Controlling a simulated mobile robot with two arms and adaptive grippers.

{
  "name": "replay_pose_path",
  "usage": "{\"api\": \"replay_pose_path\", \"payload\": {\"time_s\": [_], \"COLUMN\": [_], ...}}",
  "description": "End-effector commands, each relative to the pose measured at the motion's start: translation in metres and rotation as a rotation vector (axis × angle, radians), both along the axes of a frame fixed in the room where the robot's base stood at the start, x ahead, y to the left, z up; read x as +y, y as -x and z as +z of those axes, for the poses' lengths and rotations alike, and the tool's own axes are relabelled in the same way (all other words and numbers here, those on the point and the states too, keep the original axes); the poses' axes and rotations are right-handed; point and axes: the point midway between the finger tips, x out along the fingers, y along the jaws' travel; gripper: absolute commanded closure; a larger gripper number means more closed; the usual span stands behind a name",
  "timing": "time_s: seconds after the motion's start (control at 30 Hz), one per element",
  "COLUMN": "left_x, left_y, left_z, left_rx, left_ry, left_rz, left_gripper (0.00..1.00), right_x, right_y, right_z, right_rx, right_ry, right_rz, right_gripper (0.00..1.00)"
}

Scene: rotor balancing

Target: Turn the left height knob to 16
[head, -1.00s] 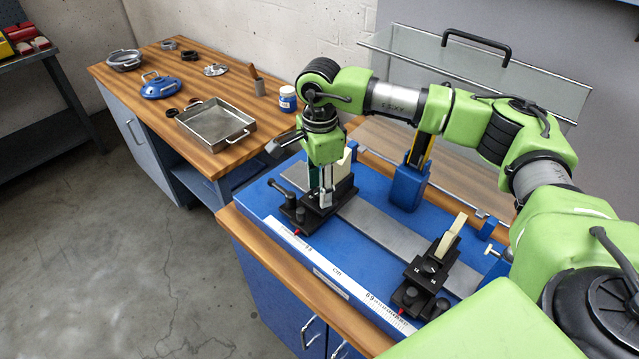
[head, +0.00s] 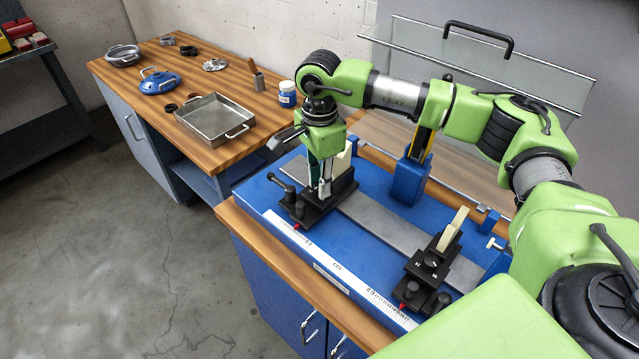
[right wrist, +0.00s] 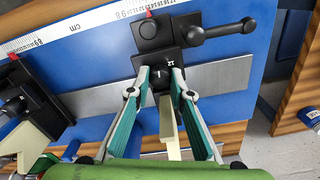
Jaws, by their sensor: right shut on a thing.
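The left support (head: 318,203) is a black block with a cream upright plate, on the grey rail of the blue bench. My right gripper (head: 324,186) comes down over it from above. In the right wrist view the green-sided fingers (right wrist: 161,84) are shut on the left height knob, which is mostly hidden between the tips. A small white number, perhaps 12, shows upside down on the black block (right wrist: 178,55) beside the tips; I cannot read the setting surely. The right support (head: 428,266), with its own knob and cream plate, stands apart. My left gripper is not in view.
A black clamp lever (right wrist: 215,31) sticks out beside the left support. A white cm scale (head: 340,275) runs along the bench front. A blue post (head: 408,182) and a clear guard (head: 480,70) stand behind. The side table (head: 205,152) holds a metal tray and parts.

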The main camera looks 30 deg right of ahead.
Motion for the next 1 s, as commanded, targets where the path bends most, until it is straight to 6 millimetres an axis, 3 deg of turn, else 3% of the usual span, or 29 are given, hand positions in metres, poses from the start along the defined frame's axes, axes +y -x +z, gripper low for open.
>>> {"api": "replay_pose_path", "payload": {"time_s": [0.5,1.0], "left_x": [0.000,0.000], "left_y": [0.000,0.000], "left_z": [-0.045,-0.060], "left_rx": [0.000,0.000], "left_ry": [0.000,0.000], "left_rz": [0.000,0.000], "left_gripper": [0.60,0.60], "right_x": [0.001,0.000], "right_y": [0.000,0.000], "right_z": [-0.003,0.001], "right_rx": [-0.003,-0.004], "right_ry": [-0.001,-0.001], "right_rz": [0.412,0.634], "right_gripper": [1.00,1.00]}}
